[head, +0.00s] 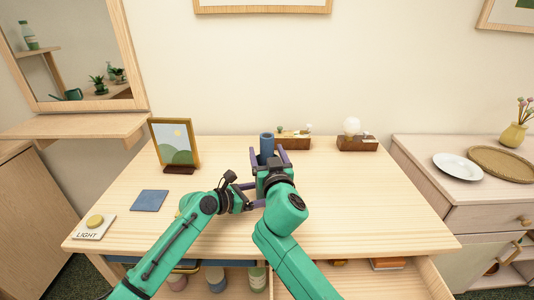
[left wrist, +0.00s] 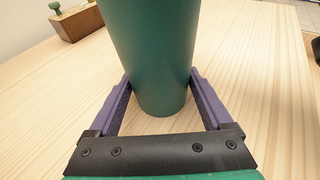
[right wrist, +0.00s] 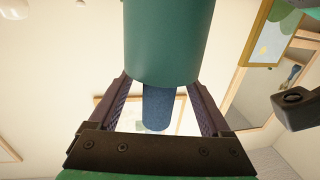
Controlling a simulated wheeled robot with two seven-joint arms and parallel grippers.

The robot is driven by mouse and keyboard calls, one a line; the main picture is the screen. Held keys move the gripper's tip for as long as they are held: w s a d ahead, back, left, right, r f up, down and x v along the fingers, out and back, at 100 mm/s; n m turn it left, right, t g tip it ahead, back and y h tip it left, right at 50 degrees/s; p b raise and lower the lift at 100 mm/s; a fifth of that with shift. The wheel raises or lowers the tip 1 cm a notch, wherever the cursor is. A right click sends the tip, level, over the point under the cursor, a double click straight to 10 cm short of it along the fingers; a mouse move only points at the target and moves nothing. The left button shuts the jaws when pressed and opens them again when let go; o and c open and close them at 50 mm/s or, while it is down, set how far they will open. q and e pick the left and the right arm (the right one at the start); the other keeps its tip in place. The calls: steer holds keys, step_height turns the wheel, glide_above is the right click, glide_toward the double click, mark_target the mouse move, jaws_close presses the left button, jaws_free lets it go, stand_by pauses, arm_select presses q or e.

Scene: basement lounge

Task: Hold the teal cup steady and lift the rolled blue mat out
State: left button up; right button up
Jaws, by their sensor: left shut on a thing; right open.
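The teal cup (left wrist: 150,50) stands upright on the table between the fingers of my left gripper (head: 254,194), which is shut on it. In the head view my right gripper and arm hide most of the cup. The rolled blue mat (head: 266,144) sticks up from the cup. In the right wrist view, which looks upside down, the mat (right wrist: 158,108) comes out of the cup's rim (right wrist: 165,82). My right gripper (head: 267,151) is open, with its fingers on either side of the mat; gaps show between them and the mat.
A framed picture (head: 175,144) stands at the left, with a flat blue square (head: 150,200) before it. A light button (head: 95,222) lies at the front left corner. Two wooden boxes (head: 294,143) (head: 357,144) stand at the back. The table's right side (head: 380,200) is clear.

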jaws_close()
step_height(320, 180, up, 18)
steer(key=shift+f, duration=0.2)
stand_by(1.5)
arm_select(q)
steer(key=o, duration=1)
